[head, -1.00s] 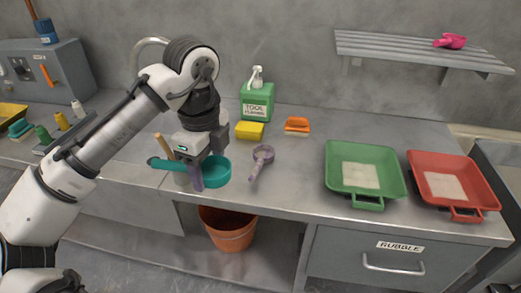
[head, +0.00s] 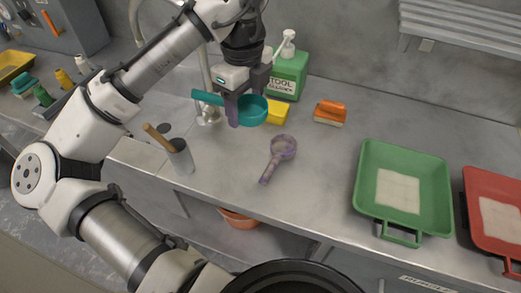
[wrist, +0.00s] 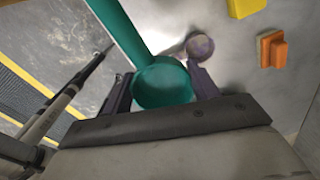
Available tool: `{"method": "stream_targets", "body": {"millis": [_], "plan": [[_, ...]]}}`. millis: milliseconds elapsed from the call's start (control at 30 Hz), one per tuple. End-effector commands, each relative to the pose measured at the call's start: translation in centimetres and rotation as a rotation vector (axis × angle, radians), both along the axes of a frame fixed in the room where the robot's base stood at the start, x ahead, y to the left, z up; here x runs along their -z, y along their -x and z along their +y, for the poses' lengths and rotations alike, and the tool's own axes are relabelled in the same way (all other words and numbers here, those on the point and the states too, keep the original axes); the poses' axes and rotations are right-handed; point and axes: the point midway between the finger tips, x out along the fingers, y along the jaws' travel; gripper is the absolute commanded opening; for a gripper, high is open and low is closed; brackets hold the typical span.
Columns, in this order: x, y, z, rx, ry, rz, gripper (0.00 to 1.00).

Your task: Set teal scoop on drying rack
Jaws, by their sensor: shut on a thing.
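The teal scoop (head: 254,110) is held in my gripper (head: 242,101) in the head view, above the metal counter near its back. Its handle points left and its round bowl is on the right. In the wrist view the scoop (wrist: 163,84) sits between the two purple-grey fingers of my gripper (wrist: 160,88), which are shut on it near the bowl. The slatted wall shelf, which looks like the drying rack (head: 465,38), is at the upper right of the head view and partly cut off.
A purple scoop (head: 283,149) lies on the counter (head: 320,180). A yellow sponge (head: 277,113), green cleaner bottle (head: 288,75) and orange brush (head: 330,111) stand behind it. A cup with a wooden handle (head: 181,157) is at left. Green (head: 365,190) and red (head: 472,215) trays are at right.

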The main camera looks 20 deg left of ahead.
Motion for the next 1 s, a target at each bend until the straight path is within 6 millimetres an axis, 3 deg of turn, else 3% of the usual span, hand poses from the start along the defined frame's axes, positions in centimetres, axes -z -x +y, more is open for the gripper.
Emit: {"method": "stream_targets", "body": {"millis": [100,400,1000], "plan": [[3.3,0.1,-0.1,0.003,0.006,0.003,0.34],[10.8,0.0,0.0,-0.001,0.006,0.002,0.34],[17.2,0.0,0.0,-0.001,0.0,0.0,0.34]]}}
